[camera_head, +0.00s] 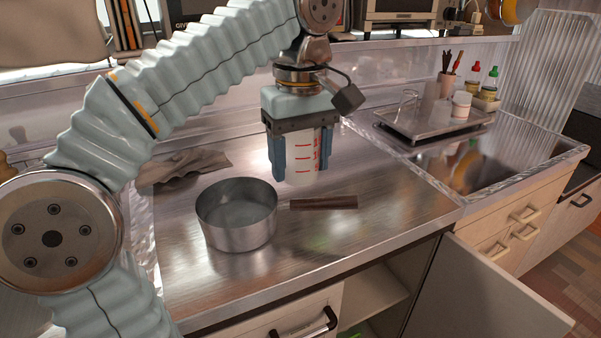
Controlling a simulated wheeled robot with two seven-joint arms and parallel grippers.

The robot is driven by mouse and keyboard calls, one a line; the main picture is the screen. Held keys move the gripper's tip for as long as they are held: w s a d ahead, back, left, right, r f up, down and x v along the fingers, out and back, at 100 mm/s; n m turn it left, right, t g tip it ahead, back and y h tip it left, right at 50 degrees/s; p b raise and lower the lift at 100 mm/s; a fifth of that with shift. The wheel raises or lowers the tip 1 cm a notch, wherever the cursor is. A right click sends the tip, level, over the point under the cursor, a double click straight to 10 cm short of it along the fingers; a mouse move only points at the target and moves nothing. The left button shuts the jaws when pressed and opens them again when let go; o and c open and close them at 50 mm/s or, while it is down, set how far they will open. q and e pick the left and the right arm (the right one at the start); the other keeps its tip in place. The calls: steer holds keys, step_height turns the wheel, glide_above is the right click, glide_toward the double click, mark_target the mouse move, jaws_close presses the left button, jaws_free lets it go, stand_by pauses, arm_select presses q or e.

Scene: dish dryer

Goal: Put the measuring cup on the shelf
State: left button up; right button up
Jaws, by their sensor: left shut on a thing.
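My left gripper (299,158) points down over the steel counter, its blue fingers shut on the measuring cup (304,160). The measuring cup is whitish with red markings, and its upper part is hidden by the gripper. It appears held upright, behind the saucepan's handle; I cannot tell exactly how high it is above the counter. A shelf (372,18) along the back wall carries appliances at the top of the view. My right gripper is not in view.
A saucepan (238,232) with a brown handle stands on the counter, with a dark cloth (187,166) behind it. A tray (434,120) with a glass and a white cup stands at the right by the sink. A cabinet door (478,300) hangs open below.

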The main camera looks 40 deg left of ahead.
arm_select(q)
glide_toward(297, 194)
steer(key=s+d+r, duration=0.2)
steer(key=s+d, duration=0.1)
steer(key=f, duration=0.1)
steer(key=w+a+f, duration=0.1)
steer(key=a+f, duration=0.1)
steer(key=shift+w+f, duration=0.1)
steer(key=shift+w, duration=0.3)
steer(key=f, duration=0.1)
steer(key=w+f, duration=0.1)
steer(key=f, duration=0.1)
steer(key=a+f, duration=0.1)
steer(key=shift+w+a+f, duration=0.1)
steer(key=shift+w+f, duration=0.05)
steer(key=shift+f, duration=0.4)
steer(key=shift+f, duration=0.15)
steer(key=o, duration=1.3)
